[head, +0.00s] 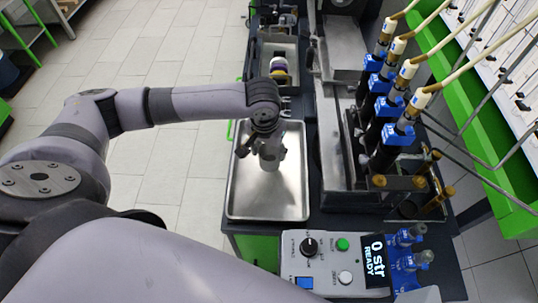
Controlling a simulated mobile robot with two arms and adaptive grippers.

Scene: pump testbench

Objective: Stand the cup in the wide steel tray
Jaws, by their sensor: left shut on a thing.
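The wide steel tray (268,203) lies on the bench in the middle of the head view. Its inside is bare apart from what is at its upper part. My left gripper (267,148) points down over the upper half of the tray. It is shut on the grey cup (271,161), which looks upright and is partly hidden by the fingers and wrist. I cannot tell whether the cup's base touches the tray floor. My right gripper is out of view.
A control box (325,262) with a knob, buttons and a "0 str READY" display stands in front of the tray. Blue-clamped pump tubes (385,105) rise to the right. A smaller steel tray (279,47) holding a coloured round item sits behind. Floor is clear at left.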

